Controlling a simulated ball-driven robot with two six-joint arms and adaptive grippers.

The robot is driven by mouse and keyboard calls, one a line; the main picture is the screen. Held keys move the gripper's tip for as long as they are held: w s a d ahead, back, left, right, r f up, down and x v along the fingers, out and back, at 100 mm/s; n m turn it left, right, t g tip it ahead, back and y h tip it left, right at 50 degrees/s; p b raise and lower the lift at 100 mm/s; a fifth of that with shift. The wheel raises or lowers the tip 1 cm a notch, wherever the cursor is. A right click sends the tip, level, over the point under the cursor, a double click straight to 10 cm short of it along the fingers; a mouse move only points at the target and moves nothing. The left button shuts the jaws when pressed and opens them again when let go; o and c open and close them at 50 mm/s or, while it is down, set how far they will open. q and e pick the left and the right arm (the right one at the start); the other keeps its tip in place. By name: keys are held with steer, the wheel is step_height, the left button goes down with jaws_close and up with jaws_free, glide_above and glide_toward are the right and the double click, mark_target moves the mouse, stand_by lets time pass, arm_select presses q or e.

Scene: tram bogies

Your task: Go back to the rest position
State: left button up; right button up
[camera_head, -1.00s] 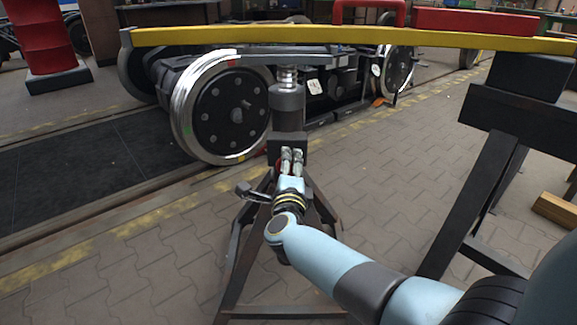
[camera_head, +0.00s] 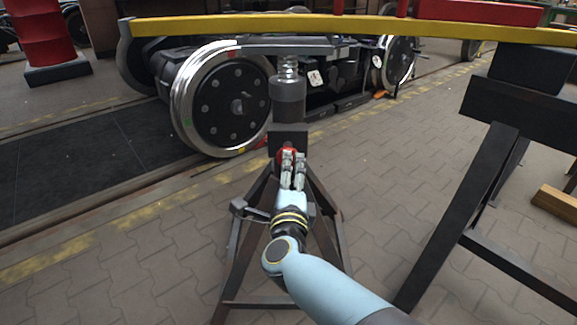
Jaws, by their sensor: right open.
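My right gripper (camera_head: 293,155) is open, at the end of my light blue arm, which comes in from the lower right. It is in front of the dark block on top of a jack stand (camera_head: 235,275), with a red round part (camera_head: 283,153) just behind its fingers. I cannot tell whether the fingers touch the red part. Nothing shows between the fingers. My left gripper is not in view.
A yellow beam (camera_head: 400,30) crosses above a tram bogie with a large steel wheel (camera_head: 228,100). A dark trestle (camera_head: 480,190) stands close on the right, with a wooden block (camera_head: 556,205) beyond. Paved floor (camera_head: 390,180) lies open between stand and trestle.

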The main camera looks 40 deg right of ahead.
steer(key=shift+s+a, duration=0.1)
steer(key=shift+s, duration=0.1)
stand_by(0.4)
steer(key=s+a+f+n+g+y+p, duration=0.15)
steer(key=s+f+n+y+p, duration=0.3)
steer(key=s+f+n, duration=0.6)
steer(key=s+a+f+n+g+y+p, duration=0.1)
steer(key=s+f+n+g+y+p, duration=0.3)
steer(key=s+f, duration=0.65)
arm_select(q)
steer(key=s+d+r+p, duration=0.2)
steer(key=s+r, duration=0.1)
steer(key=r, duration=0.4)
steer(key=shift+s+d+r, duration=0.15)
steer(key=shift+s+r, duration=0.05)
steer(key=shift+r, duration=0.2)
arm_select(e)
steer(key=s+f+n+g, duration=0.2)
steer(key=s+n+g, duration=0.1)
steer(key=s, duration=0.7)
steer(key=s+d+f+n+g, duration=0.1)
steer(key=s+f+n+g, duration=0.1)
steer(key=s+n, duration=0.4)
steer(key=s+f+n+g, duration=0.3)
steer(key=s+n+g, duration=0.1)
steer(key=s, duration=1.1)
steer(key=shift+d+y, duration=0.35)
steer(key=shift+y, duration=0.1)
